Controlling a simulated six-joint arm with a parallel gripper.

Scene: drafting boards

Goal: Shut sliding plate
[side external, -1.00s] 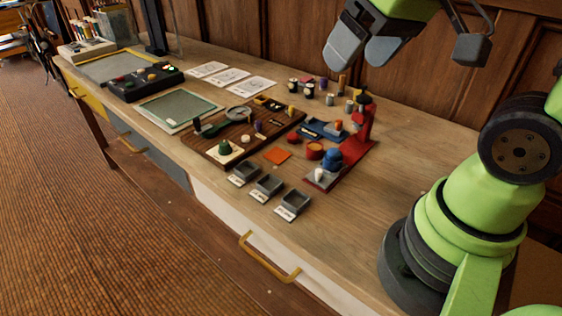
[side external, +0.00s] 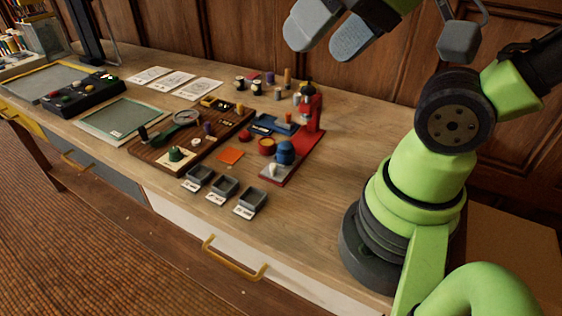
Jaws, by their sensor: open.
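My gripper (side external: 325,47) hangs at the top of the side view, high above the back of the bench. Its two grey fingers are apart and nothing shows between them. A brown wooden board (side external: 160,148) lies mid-bench, with a dark-handled round lever, small knobs and a recess with yellow pieces at its far end. I cannot tell which part is the sliding plate, nor its position. A red stand (side external: 310,140) with a blue-topped part (side external: 285,153) is to the board's right.
Three small grey trays (side external: 224,187) line the front edge. Several small cylinders (side external: 270,78) stand behind. Bare wood (side external: 330,190) lies right of the red stand.

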